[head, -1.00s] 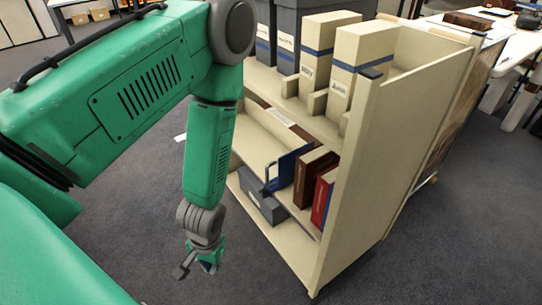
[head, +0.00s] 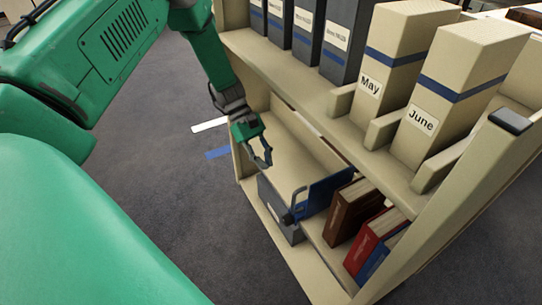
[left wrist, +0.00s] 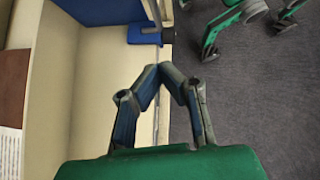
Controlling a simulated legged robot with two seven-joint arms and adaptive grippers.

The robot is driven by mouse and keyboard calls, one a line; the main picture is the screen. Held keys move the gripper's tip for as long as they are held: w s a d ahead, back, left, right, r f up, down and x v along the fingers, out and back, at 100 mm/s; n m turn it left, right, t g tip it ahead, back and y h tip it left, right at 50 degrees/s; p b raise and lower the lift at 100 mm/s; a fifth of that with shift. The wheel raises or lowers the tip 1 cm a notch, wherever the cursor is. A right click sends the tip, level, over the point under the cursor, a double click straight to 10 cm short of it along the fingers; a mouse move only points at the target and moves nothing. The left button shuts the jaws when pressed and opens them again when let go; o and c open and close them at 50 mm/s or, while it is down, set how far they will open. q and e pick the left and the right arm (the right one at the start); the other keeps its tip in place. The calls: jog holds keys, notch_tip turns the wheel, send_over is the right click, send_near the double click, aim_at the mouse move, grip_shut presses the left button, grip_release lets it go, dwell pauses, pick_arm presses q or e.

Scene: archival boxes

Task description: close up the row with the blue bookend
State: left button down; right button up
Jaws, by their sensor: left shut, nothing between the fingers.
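My right gripper is not seen in the head view.
The top shelf holds beige boxes marked May (head: 385,62) and June (head: 455,90), and dark boxes (head: 345,40). A grey box (head: 277,208) sits on the lower shelf. The middle shelf (head: 285,150) is bare left of the bookend. A dark clip (head: 510,120) sits on the cart's end panel.

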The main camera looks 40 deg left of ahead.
pick_arm(q)
jog(key=a+f+b+x, duration=0.1)
jog(key=b+x, duration=0.1)
jog(key=x, duration=0.5)
jog(key=s+d+p, duration=0.1)
jog(key=s+d, duration=0.1)
jog(key=d, duration=0.5)
jog(key=s+d+p, duration=0.2)
jog(key=d, duration=0.5)
jog(key=shift+s+r, duration=0.3)
jog(key=shift+s, duration=0.1)
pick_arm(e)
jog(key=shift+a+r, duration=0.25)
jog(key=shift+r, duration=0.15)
